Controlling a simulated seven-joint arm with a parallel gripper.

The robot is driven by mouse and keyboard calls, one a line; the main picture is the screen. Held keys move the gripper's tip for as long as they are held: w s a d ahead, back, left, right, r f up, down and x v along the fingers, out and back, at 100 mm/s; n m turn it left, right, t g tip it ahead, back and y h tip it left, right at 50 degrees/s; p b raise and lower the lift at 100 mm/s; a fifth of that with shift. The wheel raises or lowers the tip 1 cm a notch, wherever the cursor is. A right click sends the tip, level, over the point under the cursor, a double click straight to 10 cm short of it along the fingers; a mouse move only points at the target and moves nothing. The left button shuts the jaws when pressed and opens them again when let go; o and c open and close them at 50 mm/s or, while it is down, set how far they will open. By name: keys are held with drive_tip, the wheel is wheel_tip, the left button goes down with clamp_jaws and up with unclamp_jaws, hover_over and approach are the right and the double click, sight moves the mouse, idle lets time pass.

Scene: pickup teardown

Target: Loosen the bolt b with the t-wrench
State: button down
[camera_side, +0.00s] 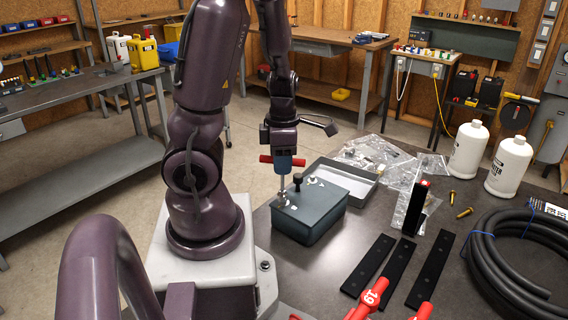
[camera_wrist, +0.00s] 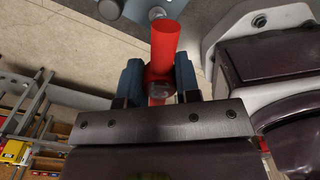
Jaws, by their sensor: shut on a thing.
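The t-wrench has a red cross handle (camera_side: 266,159) and a metal shaft (camera_side: 282,184) pointing down. Its red handle also shows in the wrist view (camera_wrist: 165,42). My gripper (camera_side: 284,163) is shut on the t-wrench, with blue fingers on either side of it, also seen in the wrist view (camera_wrist: 159,76). The shaft looks upright, and its lower end meets the left part of the top of a dark grey box (camera_side: 318,222). A bolt under the wrench end is hidden, and I cannot tell whether it is bolt b. A black-headed bolt (camera_side: 297,180) stands beside the shaft.
An open grey tray (camera_side: 345,180) and clear plastic bags (camera_side: 375,150) lie behind the box. Black bars (camera_side: 368,265), brass bolts (camera_side: 464,212), a black hose coil (camera_side: 520,255) and white bottles (camera_side: 468,150) occupy the right. Red-handled tools (camera_side: 368,300) lie in front.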

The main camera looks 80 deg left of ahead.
drive_tip(key=shift+w+r, duration=0.1)
drive_tip(key=shift+r, duration=0.3)
drive_tip(key=shift+r, duration=0.1)
drive_tip(key=shift+w+r, duration=0.1)
drive_tip(key=shift+r, duration=1.4)
drive_tip(key=shift+a+r, duration=0.1)
drive_tip(key=shift+r, duration=0.35)
